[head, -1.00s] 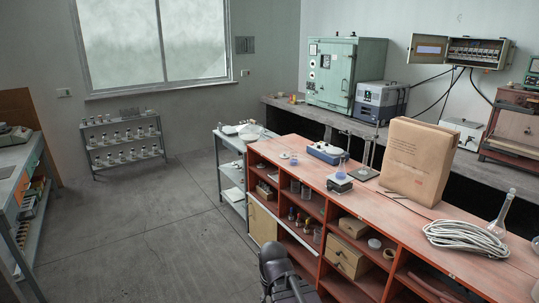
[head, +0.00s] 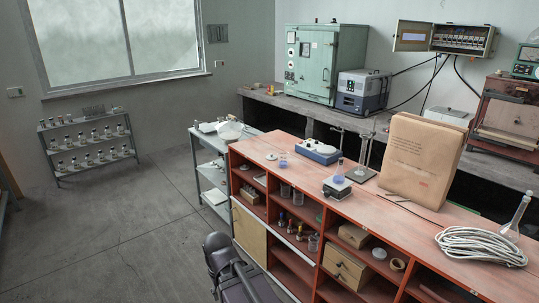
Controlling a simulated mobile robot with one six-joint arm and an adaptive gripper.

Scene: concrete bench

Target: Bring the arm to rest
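A black part of my own arm (head: 228,268) shows at the bottom edge, left of centre, in front of the red bench (head: 335,210). It has a rounded end pointing up and dark segments below it. I cannot make out any gripper fingers, so my gripper is not in view. Whether it holds anything is hidden.
On the red bench stand a brown paper package (head: 420,160), a blue-grey device (head: 316,151), a small flask (head: 339,172), a coiled white cable (head: 480,246) and a tall flask (head: 516,215). A grey cart (head: 210,170) adjoins its far end. Open floor (head: 110,235) lies left.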

